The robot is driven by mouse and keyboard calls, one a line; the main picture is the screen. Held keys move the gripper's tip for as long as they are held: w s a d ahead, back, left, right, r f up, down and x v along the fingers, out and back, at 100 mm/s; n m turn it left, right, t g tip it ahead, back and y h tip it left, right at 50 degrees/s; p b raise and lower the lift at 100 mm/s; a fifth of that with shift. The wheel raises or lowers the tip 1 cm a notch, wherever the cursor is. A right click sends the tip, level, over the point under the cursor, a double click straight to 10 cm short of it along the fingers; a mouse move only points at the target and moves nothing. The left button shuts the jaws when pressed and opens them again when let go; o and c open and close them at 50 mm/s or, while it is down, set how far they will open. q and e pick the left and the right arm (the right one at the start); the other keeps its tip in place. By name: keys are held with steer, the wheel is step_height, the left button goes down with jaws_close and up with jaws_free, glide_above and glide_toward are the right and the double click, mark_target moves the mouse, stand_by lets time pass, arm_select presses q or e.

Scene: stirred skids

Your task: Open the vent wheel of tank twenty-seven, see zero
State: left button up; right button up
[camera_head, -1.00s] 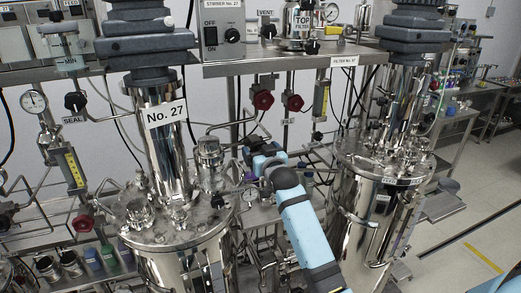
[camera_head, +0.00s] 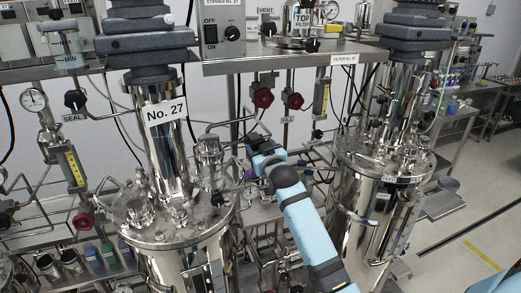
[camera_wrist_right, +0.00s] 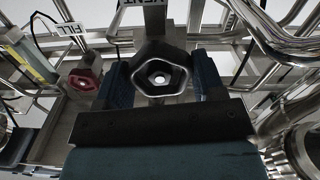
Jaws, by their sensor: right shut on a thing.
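The steel tank with the plate No. 27 (camera_head: 165,113) stands left of centre in the head view. My right gripper (camera_head: 255,147) is just right of its upper fittings. In the right wrist view a black lobed wheel (camera_wrist_right: 161,77) with a pale hub sits between the two blue fingers of my right gripper (camera_wrist_right: 162,82), which is shut on it. A label reading VENT (camera_wrist_right: 137,8) shows upside down behind it. In the head view the wheel is hidden by the gripper. My left gripper is not in view.
Two red wheels (camera_head: 263,97) (camera_head: 295,101) sit behind the gripper; a red one (camera_wrist_right: 83,80) by a FILL label shows in the wrist view. A dial gauge (camera_head: 34,99) is at the left, too small to read. A second tank (camera_head: 365,215) stands right of my arm.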

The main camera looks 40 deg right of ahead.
steer(key=shift+n, duration=15.8)
steer(key=o, duration=0.9)
